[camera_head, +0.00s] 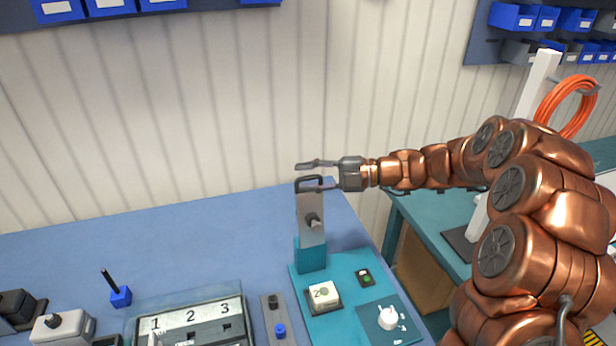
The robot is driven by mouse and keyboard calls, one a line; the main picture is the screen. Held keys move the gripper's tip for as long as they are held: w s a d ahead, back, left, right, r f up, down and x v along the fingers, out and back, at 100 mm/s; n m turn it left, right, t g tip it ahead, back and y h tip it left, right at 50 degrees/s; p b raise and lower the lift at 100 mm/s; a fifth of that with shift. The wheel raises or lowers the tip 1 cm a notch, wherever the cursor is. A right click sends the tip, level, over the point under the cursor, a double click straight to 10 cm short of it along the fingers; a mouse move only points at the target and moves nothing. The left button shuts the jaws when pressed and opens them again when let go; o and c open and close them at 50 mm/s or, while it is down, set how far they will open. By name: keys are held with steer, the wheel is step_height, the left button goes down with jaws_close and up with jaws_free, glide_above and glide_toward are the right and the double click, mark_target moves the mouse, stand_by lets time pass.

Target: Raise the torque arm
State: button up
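A grey upright plate with a black loop handle at its top, which looks like the torque arm (311,208), rises from a teal block (311,255) on the bench. It stands nearly upright, and a dark knob sits on its face. My gripper (303,177) reaches in from the right at the handle's height. Its two fingers are apart, one above the handle's top bar and one lower, overlapping the handle in the picture. I cannot tell whether either finger touches it.
A numbered box (190,317) and a blue pen holder (121,297) are to the left. The blue bench (200,257) behind is clear.

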steer(key=shift+d, duration=0.1)
steer(key=s+d+r, duration=0.1)
steer(key=d, duration=1)
steer(key=shift+s+d+r, duration=0.3)
steer(key=shift+d, duration=0.05)
steer(key=s+a+f+n+g+h, duration=0.2)
steer(key=s+a+n+g+h, duration=0.15)
steer(key=s+n, duration=0.7)
steer(key=s+a+f+n+g+h, duration=0.25)
steer(key=s+a+n+h, duration=0.2)
steer(key=s+n, duration=0.6)
steer(key=s+d+f+n+t+h+b, duration=0.1)
steer(key=s+d+f+n+h, duration=0.2)
steer(key=s+n, duration=0.5)
steer(key=s+d+f+n+t+h+b, duration=0.1)
steer(key=s+d+f+n+h, duration=0.2)
steer(key=s+d+n+h, duration=0.2)
steer(key=shift+s+d+f+n, duration=0.2)
steer(key=shift+s+d+n, duration=1.4)
steer(key=shift+n, duration=2.1)
